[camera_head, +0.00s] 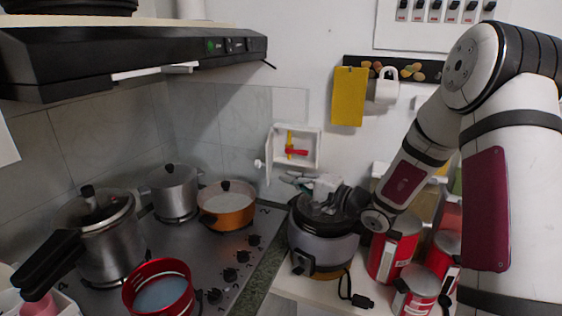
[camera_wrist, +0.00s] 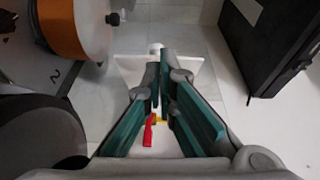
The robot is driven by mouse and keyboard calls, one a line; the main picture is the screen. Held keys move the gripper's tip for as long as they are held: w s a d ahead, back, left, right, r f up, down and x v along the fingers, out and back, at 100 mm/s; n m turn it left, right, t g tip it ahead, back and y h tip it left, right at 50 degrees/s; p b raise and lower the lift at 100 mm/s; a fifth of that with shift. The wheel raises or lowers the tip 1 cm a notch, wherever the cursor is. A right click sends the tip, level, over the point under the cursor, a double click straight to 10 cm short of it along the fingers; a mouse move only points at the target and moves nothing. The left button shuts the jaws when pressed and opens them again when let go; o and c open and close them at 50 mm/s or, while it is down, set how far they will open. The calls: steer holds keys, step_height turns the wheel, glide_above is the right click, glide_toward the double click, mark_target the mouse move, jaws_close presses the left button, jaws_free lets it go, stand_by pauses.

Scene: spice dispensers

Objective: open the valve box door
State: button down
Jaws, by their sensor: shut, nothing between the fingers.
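The white valve box (camera_head: 308,140) is on the wall right of the stove, its front uncovered. A red handle (camera_head: 296,152) and a yellow part (camera_head: 289,138) show inside. Its white door (camera_head: 267,152) stands swung out on the left side, with a round white knob (camera_head: 258,163) on it. In the wrist view, my gripper (camera_wrist: 160,74) is shut and empty, its fingertips in front of the white door panel (camera_wrist: 188,68) near the knob (camera_wrist: 156,47). The red handle (camera_wrist: 148,133) shows between the fingers' bases. I cannot tell whether the fingertips touch the door.
An orange pot (camera_head: 227,206) and steel pots stand on the stove (camera_head: 205,260) at left. A rice cooker (camera_head: 322,248) stands below the box, with red tins (camera_head: 393,250) beside it. A black range hood (camera_head: 130,55) hangs above the stove.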

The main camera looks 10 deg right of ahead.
steer(key=d, duration=0.1)
steer(key=d+f+m+t+h, duration=0.1)
steer(key=d+h, duration=0.1)
steer(key=d, duration=0.1)
steer(key=shift+w+f+m+t+p, duration=0.25)
steer(key=shift+w+m+t+p, duration=0.05)
steer(key=shift+w+m+p, duration=0.1)
steer(key=shift+w+d+f, duration=0.15)
steer(key=shift+w+h, duration=0.3)
steer(key=x, duration=0.9)
steer(key=shift+w, duration=0.1)
